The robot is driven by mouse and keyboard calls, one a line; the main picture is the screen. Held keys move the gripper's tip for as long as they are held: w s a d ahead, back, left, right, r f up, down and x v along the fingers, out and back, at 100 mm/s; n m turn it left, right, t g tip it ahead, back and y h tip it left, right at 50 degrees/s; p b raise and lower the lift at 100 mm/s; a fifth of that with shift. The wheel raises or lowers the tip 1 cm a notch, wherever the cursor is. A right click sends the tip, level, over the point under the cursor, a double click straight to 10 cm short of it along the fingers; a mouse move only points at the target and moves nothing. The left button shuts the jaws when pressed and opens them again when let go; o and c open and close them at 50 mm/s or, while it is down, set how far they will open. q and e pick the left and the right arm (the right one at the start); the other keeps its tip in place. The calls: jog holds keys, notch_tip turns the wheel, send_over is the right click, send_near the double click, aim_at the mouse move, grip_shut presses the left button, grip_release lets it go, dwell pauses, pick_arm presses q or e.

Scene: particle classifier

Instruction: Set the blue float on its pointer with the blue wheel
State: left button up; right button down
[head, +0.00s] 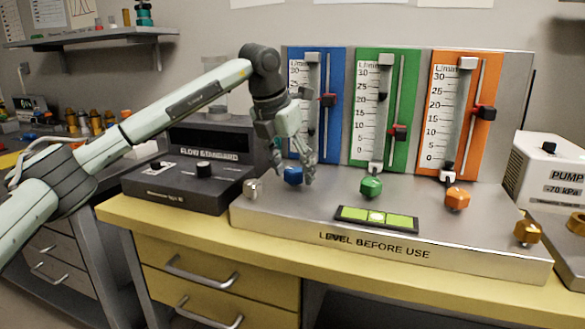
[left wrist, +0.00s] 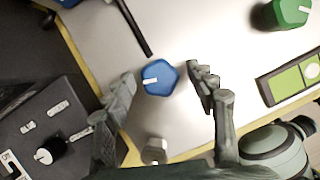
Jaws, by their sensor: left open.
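The blue wheel (head: 293,175) is a small knob on the grey sloped base, below the blue panel (head: 333,130). In the left wrist view the blue wheel (left wrist: 160,77) has a white mark and lies between my open fingers. My left gripper (head: 295,170) reaches down over the wheel, with a finger on each side; I cannot tell whether they touch it. The blue panel has a scale and a red and black pointer (head: 328,100) on a rod, a little above mid-height. My right gripper is not in view.
Green (head: 371,187) and orange (head: 457,198) wheels stand to the right on the same base. A green level (head: 377,218) lies at its front. A dark flow standard box (head: 190,180) stands to the left, a white pump (head: 548,165) to the right.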

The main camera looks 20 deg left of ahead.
pick_arm(q)
jog(key=c, duration=1.2)
jog(key=shift+o, duration=0.2)
jog(key=shift+n, duration=0.3)
